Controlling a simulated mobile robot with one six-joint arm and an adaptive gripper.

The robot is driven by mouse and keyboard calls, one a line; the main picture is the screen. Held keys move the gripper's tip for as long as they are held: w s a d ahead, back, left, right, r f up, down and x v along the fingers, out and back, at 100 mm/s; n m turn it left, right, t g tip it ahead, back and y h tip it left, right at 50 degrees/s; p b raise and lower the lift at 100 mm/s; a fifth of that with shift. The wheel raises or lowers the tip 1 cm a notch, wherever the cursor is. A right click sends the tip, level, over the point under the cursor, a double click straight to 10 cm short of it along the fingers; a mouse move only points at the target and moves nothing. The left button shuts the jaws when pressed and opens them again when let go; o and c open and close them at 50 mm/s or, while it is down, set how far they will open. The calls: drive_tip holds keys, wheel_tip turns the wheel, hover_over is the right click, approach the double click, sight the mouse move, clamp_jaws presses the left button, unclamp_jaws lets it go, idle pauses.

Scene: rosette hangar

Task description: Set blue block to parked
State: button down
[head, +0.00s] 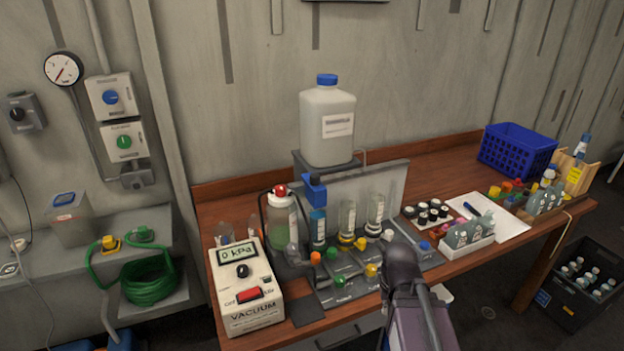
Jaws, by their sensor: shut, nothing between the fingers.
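A blue block (314,189) sits high on the bench rig in the head view, above a clear tube with a blue band (318,226). It is left of two other clear upright tubes (347,218). I cannot read any parked mark near it. My arm rises from the bottom edge, right of the rig, with a dark rounded joint over the bench front. My gripper's fingers do not show, and my arm hides part of the bench.
A vacuum box (247,288) reading 0 kPa stands left of the rig. Coloured knobs (340,281) line its front. A large white jug (327,125) stands behind. Vial racks (468,231) and a blue basket (517,150) occupy the right. A dark crate (580,287) is on the floor.

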drive_tip(key=w+a+r+n+t+h+p, duration=0.1)
drive_tip(key=w+a+r+n+h+p, duration=0.1)
drive_tip(key=w+a+r+n+p, duration=0.45)
drive_tip(key=n+t+h+p, duration=0.3)
drive_tip(key=n+t+p, duration=0.3)
drive_tip(key=n+p, duration=1.4)
approach(312, 183)
drive_tip(key=s+a, duration=0.1)
drive_tip(key=s+a+r+n+b, duration=0.1)
drive_tip(key=s+a, duration=0.1)
drive_tip(key=s+a+r+n+b, duration=0.1)
drive_tip(key=s, duration=0.1)
drive_tip(key=shift+a+r, duration=0.15)
drive_tip(key=shift+b, duration=0.3)
drive_tip(key=shift+b+x, duration=0.8)
drive_tip(key=shift+x, duration=0.35)
drive_tip(key=shift+h, duration=0.3)
drive_tip(key=b+x, duration=0.1)
drive_tip(key=x, duration=0.2)
drive_tip(key=b+x, duration=0.2)
drive_tip(key=x, duration=0.1)
drive_tip(key=r+b+x, duration=0.1)
drive_tip(key=b+x, duration=0.1)
drive_tip(key=x, duration=0.1)
drive_tip(key=shift+w+d+f, duration=0.1)
drive_tip(key=shift+w+d, duration=0.3)
drive_tip(key=shift+w, duration=0.1)
drive_tip(key=shift+w+d, duration=0.6)
drive_tip(key=shift+w, duration=0.15)
